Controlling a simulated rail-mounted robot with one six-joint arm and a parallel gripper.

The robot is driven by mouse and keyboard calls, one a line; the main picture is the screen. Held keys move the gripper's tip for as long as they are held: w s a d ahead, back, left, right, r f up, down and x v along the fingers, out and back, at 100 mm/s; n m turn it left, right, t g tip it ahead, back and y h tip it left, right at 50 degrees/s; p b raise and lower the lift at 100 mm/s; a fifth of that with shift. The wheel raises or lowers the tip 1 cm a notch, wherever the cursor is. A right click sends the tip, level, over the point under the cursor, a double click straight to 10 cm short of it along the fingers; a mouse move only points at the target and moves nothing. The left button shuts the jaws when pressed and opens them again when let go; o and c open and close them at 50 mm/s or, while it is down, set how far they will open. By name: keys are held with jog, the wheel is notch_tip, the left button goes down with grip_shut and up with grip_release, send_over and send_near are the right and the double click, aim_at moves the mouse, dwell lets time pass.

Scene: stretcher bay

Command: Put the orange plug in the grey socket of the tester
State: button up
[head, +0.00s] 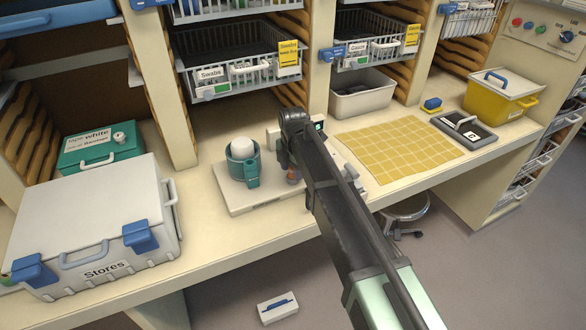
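My arm (330,190) reaches over the bench from the lower right and covers the middle of the work area. My gripper is hidden behind the arm links, so its fingers do not show. A pale device with a small green-lit display (319,127) stands partly behind the arm; I cannot tell for sure that it is the tester. No orange plug and no grey socket can be made out. A small brownish-purple thing (293,176) shows just left of the arm, too small to identify.
A pale base plate (240,199) carries a teal cup with a white round top (243,147). A white Stores case (95,215) fills the left bench. A yellow gridded mat (400,145), black-topped pad (466,130) and yellow bin (497,102) lie right. Wire baskets (240,72) hang above.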

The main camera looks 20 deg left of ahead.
notch_tip(320, 180, up, 11)
jog(key=p, duration=1)
jog(key=shift+f+p, duration=0.1)
jog(key=shift+p, duration=0.3)
jog(key=m, duration=0.3)
jog(key=shift+s+d, duration=0.1)
jog(key=s+d+f+m+b, duration=0.1)
jog(key=s+d+m, duration=0.5)
jog(key=d+m, duration=0.3)
jog(key=s+d+f+m+b, duration=0.1)
jog(key=s+d+m, duration=0.5)
jog(key=d, duration=1.1)
jog(key=s+d+f+m+b, duration=0.2)
jog(key=s+d+m, duration=0.4)
jog(key=d+m, duration=0.5)
jog(key=shift+s+d+m, duration=0.25)
jog(key=shift+d+m, duration=0.05)
jog(key=shift+d, duration=0.9)
